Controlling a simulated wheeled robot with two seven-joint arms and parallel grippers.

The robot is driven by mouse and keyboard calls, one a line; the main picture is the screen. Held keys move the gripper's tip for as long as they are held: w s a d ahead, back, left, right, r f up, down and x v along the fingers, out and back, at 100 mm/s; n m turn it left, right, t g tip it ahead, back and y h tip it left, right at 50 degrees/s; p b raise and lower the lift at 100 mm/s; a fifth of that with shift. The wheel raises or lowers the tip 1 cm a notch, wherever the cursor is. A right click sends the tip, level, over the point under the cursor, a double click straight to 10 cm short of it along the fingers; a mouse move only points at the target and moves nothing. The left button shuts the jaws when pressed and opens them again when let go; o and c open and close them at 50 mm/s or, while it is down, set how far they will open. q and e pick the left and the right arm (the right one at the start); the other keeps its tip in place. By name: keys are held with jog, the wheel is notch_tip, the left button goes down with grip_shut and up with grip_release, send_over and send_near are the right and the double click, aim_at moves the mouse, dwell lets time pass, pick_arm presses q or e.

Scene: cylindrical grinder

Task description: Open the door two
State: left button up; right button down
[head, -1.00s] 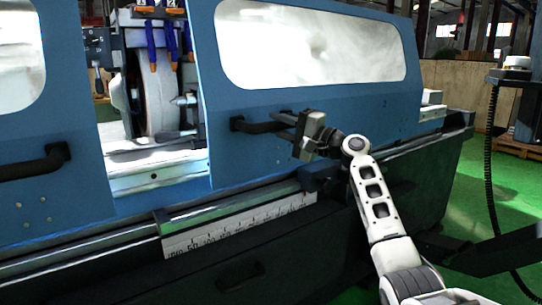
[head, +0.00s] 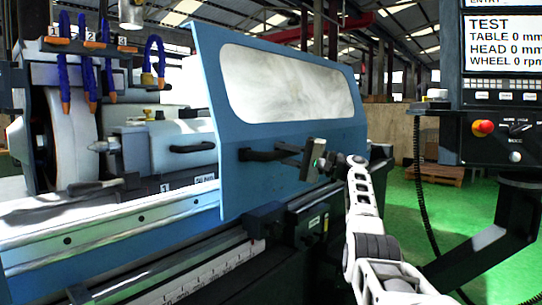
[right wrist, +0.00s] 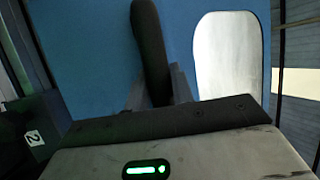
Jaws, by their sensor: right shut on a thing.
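Door two is the blue sliding panel (head: 235,185) with a large window, in the middle of the head view. It stands toward the right end of the grinder, with a wide opening to its left. Its black bar handle (head: 258,155) also shows in the right wrist view (right wrist: 149,45). My right gripper (head: 286,152) is shut on the handle, its fingers (right wrist: 158,88) on either side of the bar. My left gripper is not in view.
Left of the door the grinding wheel (head: 72,140), blue coolant hoses (head: 63,90) and a grey unit with a black handle (head: 170,150) are exposed. A control panel (head: 500,130) on an arm stands at the right, near my right arm. Green floor lies behind it.

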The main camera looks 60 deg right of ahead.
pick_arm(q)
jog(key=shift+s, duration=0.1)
pick_arm(e)
jog(key=shift+r, duration=0.1)
jog(key=c, duration=1.2)
grip_release()
jog(key=shift+w+a, duration=0.1)
jog(key=shift+a, duration=0.05)
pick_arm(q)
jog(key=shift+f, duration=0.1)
pick_arm(e)
jog(key=shift+s, duration=0.3)
pick_arm(q)
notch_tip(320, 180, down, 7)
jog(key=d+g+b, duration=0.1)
jog(key=b, duration=0.2)
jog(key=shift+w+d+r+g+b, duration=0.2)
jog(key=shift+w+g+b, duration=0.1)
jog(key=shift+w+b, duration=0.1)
pick_arm(e)
jog(key=v, duration=1.5)
jog(key=shift+d+f, duration=0.2)
jog(key=shift+d, duration=0.05)
jog(key=shift+s, duration=0.15)
